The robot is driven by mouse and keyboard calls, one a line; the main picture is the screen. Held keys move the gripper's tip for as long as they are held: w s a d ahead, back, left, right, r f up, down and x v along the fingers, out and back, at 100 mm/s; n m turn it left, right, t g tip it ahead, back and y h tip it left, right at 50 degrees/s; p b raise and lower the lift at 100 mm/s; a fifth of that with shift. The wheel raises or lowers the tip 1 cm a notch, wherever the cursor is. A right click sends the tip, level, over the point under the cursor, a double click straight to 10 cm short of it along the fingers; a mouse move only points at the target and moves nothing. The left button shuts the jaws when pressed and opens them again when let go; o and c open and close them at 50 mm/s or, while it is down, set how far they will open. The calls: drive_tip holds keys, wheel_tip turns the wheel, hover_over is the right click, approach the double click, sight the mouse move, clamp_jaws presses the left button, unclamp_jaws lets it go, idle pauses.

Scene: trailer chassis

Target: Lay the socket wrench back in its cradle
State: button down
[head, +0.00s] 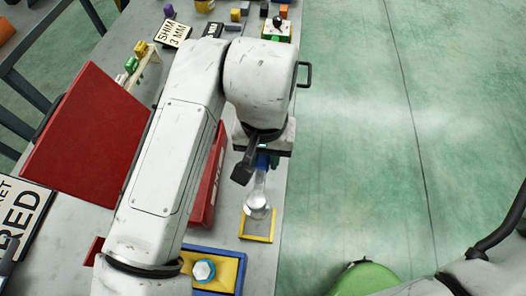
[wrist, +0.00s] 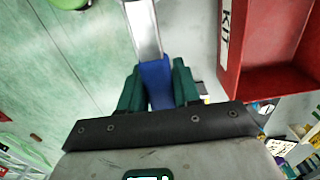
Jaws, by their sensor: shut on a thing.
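My gripper (head: 263,160) points down over the right edge of the bench and is shut on the socket wrench. The wrench has a blue handle and a silver shaft with a bright round end (head: 257,205). In the wrist view the blue handle (wrist: 155,82) sits between the dark green fingers of my gripper (wrist: 157,85), and the silver shaft (wrist: 142,28) runs out to the top edge. In the head view the round end shows just above a yellow square frame (head: 258,239) on the bench; contact is unclear. I cannot tell which thing is the cradle.
An open red box (head: 207,190) stands left of the wrench, partly behind my arm; it shows in the wrist view (wrist: 232,75) marked KIT. A blue and yellow holder (head: 225,272) with a hex-headed piece (head: 204,270) lies in front. Green floor is open to the right.

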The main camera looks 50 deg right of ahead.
drive_tip(key=shift+f+b, duration=4)
drive_tip(key=shift+f, duration=1.2)
drive_tip(key=shift+c, duration=1.2)
unclamp_jaws()
drive_tip(key=shift+r, duration=0.15)
drive_tip(key=shift+r+p, duration=3.6)
drive_tip(key=shift+r, duration=0.3)
